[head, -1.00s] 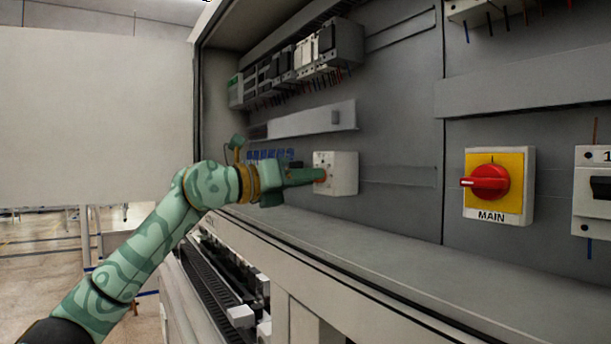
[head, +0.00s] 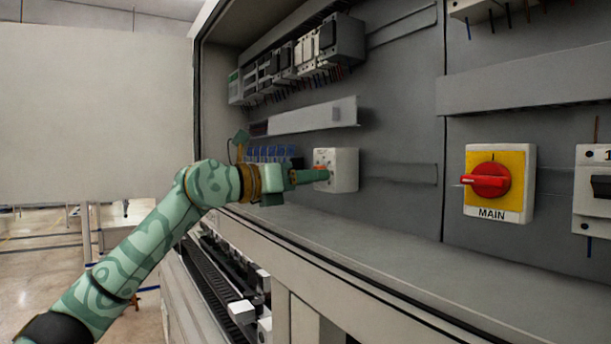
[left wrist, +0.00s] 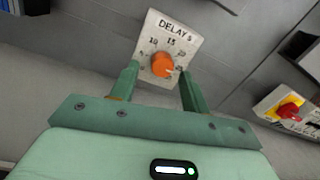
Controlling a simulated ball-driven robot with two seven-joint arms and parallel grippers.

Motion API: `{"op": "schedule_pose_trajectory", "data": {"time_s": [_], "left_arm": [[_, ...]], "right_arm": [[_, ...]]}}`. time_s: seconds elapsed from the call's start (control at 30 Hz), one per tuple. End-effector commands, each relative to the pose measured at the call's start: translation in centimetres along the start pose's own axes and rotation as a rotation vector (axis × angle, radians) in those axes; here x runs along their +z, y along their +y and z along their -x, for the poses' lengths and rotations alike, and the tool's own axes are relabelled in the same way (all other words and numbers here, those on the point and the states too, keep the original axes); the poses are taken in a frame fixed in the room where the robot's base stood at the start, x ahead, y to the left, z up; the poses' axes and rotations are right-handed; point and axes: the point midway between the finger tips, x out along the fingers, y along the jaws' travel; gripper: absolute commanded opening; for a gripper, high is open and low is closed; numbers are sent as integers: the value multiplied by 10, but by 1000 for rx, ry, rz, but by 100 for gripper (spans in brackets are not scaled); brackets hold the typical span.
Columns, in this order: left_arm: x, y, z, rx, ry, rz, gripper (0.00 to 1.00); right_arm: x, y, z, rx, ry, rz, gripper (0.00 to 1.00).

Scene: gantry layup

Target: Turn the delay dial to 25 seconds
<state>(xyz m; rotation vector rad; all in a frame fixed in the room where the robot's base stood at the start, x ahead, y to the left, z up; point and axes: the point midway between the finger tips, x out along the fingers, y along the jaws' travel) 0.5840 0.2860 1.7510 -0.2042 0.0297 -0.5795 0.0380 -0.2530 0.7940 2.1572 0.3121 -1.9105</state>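The delay box is a pale box on the cabinet's back panel (head: 345,168), labelled "DELAY S" in the left wrist view (left wrist: 160,27). Its orange dial (left wrist: 162,65) has a pale mark on its right side, toward the lower right of the picture. The scale shows 10, 15 and 20; numbers beyond that are hidden or too small to read. My left gripper (head: 322,174) is at the box's face. In the left wrist view its two green fingers (left wrist: 160,72) stand apart either side of the dial, with visible gaps. My right gripper is not in view.
A red main switch on a yellow plate (head: 490,181) is to the right, with a breaker (head: 597,190) beyond it. Blue terminals (head: 272,153) sit behind my left gripper. A grey ledge (head: 400,245) runs below; a row of modules (head: 300,55) is above.

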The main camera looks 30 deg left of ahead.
Motion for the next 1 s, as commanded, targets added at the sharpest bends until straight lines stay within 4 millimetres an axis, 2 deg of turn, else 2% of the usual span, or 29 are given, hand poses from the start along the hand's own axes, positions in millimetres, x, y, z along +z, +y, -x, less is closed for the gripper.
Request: {"op": "schedule_pose_trajectory", "data": {"time_s": [0.27,0.37,0.47,0.8,1.0], "left_arm": [[4,0,3,1,-10,-4,46],[3,1,11,3,-12,-5,46],[1,2,29,4,-13,-7,46],[-2,2,120,5,-9,-4,46],[-1,1,154,3,-7,-2,46]], "right_arm": [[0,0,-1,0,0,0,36],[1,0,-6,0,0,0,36],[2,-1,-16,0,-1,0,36],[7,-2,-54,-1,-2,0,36],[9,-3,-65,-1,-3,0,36]]}}
